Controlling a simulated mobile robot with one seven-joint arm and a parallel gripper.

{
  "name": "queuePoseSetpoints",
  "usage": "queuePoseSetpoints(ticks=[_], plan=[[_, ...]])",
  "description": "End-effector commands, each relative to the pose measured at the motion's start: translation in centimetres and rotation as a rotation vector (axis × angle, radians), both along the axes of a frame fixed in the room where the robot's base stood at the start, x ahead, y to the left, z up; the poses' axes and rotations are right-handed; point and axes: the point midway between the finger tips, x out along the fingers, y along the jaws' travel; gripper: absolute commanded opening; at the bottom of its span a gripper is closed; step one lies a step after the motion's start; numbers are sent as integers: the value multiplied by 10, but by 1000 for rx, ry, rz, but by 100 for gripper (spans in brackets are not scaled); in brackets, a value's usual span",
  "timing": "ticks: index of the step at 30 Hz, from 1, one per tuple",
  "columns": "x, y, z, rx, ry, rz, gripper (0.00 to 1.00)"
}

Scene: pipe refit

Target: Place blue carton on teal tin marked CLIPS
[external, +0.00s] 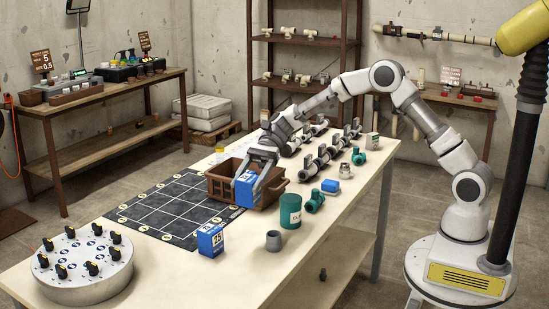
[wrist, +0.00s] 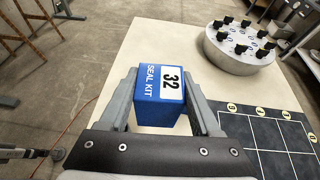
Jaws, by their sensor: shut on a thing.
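A blue carton (external: 245,189), marked SEAL KIT 32 in the wrist view (wrist: 160,92), is held between the fingers of my gripper (external: 250,186). My gripper also shows in the wrist view (wrist: 163,105), shut on the carton's sides. In the external view the carton appears in front of the brown crate, above the table. A second blue carton (external: 211,241) stands on the table to the left of the tin.
The brown crate (external: 217,189) is behind my gripper. A dark grid mat (external: 165,207) and round knob stand (external: 82,270) lie left.

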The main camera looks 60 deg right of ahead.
Motion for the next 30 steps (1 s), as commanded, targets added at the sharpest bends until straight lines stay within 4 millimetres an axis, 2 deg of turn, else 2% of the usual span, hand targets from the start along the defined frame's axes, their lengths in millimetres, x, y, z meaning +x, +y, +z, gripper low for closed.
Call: queuePoseSetpoints(ticks=[1,6,9,12,15,18,22,26,30], plan=[[-1,-32,13,-5,-2,-15,8],[-21,-121,34,-7,-1,-30,8],[-38,-168,46,-3,4,-40,8],[-57,-206,56,4,9,-50,8],[-73,-234,65,12,13,-58,8],[-85,-251,70,21,16,-64,8],[-92,-259,71,26,18,-65,8],[-87,-243,60,29,19,-61,8],[-74,-213,39,29,20,-61,8]])
